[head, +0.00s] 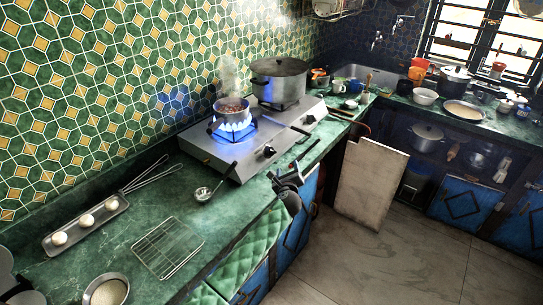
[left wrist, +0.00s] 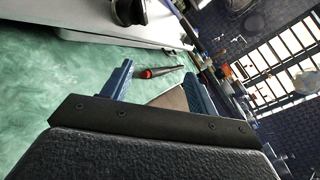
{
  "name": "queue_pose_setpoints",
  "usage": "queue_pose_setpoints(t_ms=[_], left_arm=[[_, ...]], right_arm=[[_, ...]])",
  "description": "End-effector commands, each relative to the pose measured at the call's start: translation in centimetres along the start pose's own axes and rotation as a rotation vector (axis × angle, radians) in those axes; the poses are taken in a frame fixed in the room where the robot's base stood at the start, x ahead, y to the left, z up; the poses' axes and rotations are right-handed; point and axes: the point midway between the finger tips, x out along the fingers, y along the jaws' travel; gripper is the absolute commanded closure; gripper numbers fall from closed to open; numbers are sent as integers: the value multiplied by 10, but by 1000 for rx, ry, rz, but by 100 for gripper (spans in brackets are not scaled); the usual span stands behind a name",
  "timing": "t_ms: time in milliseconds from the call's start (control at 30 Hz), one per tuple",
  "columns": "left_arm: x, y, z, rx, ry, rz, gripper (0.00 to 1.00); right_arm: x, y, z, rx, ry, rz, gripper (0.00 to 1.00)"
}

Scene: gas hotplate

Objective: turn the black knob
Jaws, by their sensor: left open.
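The silver gas hotplate (head: 215,150) stands on the green counter, with black knobs on its front. The left black knob (head: 269,151) is near the burning left burner; a second knob (head: 310,119) is farther right. My left gripper (head: 287,175) is open and empty at the counter's front edge, in front of the left knob and apart from it. In the left wrist view its two blue fingers (left wrist: 157,82) are spread, and a black knob (left wrist: 128,12) shows at the top, beyond and left of the fingers. My right gripper is not in view.
A small steaming pot (head: 231,108) sits over blue flame; a big lidded pot (head: 279,82) stands behind. A dark-handled utensil (head: 304,152) lies near the counter edge, right of my gripper. A ladle (head: 204,192) and wire rack (head: 168,247) lie left. A board (head: 369,184) leans below.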

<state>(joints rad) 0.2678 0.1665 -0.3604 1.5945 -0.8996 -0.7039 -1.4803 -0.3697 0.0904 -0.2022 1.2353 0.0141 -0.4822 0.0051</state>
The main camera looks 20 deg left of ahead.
Motion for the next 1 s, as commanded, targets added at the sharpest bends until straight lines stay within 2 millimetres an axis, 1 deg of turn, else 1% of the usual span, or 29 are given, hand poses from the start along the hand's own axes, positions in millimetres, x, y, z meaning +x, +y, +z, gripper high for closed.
queue_pose_setpoints(t_ms=[33, 200, 400, 500, 600, 767, 867, 1000], left_arm=[[3, 3, 6, 114, -20, 19, 41], [8, 15, 18, 517, -73, 95, 41], [9, 28, 26, 939, -92, 188, 41], [9, 31, 29, 1095, -88, 223, 41], [8, 34, 31, 1201, -83, 245, 41], [9, 35, 33, 1272, -78, 261, 41], [16, 35, 36, 1278, -77, 262, 41], [34, 38, 40, 1277, -76, 263, 41]], right_arm=[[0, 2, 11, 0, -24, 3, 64], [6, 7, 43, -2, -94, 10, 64], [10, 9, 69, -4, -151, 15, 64], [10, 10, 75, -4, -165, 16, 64], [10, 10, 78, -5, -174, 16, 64], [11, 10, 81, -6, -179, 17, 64], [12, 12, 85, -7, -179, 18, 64], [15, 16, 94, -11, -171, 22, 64]])
